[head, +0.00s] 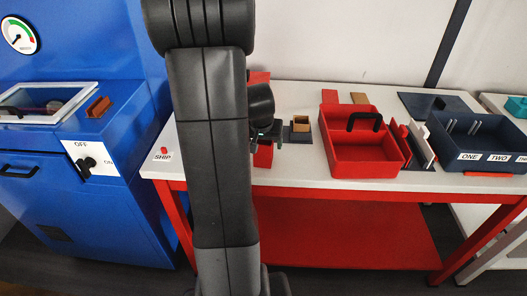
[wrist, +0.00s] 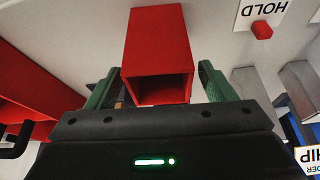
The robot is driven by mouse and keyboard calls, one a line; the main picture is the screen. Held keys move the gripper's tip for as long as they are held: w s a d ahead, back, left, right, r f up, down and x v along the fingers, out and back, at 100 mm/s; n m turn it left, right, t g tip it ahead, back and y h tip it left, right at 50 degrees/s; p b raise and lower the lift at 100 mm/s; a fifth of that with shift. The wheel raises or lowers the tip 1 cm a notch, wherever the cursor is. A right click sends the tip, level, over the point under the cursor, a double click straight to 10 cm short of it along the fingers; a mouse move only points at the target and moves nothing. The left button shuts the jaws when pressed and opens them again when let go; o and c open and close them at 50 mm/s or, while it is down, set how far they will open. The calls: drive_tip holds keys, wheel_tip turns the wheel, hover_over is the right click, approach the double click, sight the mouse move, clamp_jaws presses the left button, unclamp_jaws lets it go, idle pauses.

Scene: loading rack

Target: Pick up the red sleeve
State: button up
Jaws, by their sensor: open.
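The red sleeve (wrist: 158,45) is a square, hollow red tube in the wrist view, with its open end facing the camera. My gripper (wrist: 160,80) is open, with one green finger on each side of the sleeve's near end. A gap shows between the sleeve and each finger, so it is not clamped. In the head view my arm hides most of this area. My gripper (head: 268,133) shows only in part beside the arm, over the white table. A red piece (head: 263,156) shows just below it, possibly the sleeve.
A red two-part box with a black handle (head: 366,168) stands right of the gripper. A tan block on a dark base (head: 300,124) is between them. A navy labelled bin (head: 475,165) is further right. A blue machine (head: 120,190) stands left. A red button (wrist: 262,30) is near the HOLD label.

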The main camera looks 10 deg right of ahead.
drive_tip(key=shift+w+f, duration=0.15)
drive_tip(key=shift+f, duration=0.3)
